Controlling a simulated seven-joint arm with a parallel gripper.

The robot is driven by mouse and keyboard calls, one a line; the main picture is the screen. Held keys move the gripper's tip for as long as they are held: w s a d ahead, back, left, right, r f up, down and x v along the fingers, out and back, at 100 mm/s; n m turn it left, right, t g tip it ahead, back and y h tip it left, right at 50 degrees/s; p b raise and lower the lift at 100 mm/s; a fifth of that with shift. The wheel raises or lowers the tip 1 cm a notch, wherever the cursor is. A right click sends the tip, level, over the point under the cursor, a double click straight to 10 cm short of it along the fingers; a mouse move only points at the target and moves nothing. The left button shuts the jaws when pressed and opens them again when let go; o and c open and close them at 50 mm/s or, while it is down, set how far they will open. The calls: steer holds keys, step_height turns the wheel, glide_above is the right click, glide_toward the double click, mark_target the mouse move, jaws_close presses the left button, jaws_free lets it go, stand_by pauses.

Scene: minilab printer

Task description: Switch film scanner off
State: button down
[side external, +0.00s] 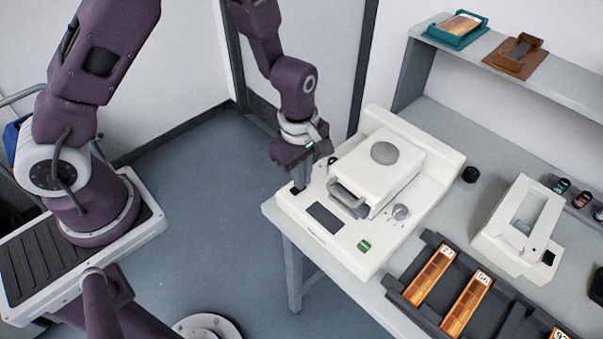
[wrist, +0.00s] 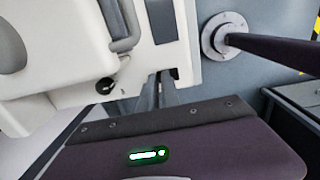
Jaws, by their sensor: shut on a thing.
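A large white machine, which looks like the film scanner (side external: 385,235), stands on the grey table with its lid (side external: 372,172) down. In the wrist view the fingers (wrist: 158,88) meet the scanner's white edge (wrist: 133,70), beside the dark display (wrist: 163,22).
A smaller white device (side external: 520,225) stands to the right. A dark tray with orange film strips (side external: 466,306) lies in front of it. A shelf (side external: 540,79) holds two film carriers. Open floor lies left of the table.

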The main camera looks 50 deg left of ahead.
mark_target(294, 191)
steer(key=shift+s+f, duration=0.25)
steer(key=shift+s, duration=0.25)
steer(key=shift+s+f, duration=0.2)
steer(key=shift+s, duration=0.25)
steer(key=shift+r, duration=0.1)
step_height(294, 191, up, 15)
steer(key=w, duration=0.1)
steer(key=shift+w, duration=0.2)
steer(key=shift+s+t, duration=0.4)
steer(key=shift+s, duration=0.5)
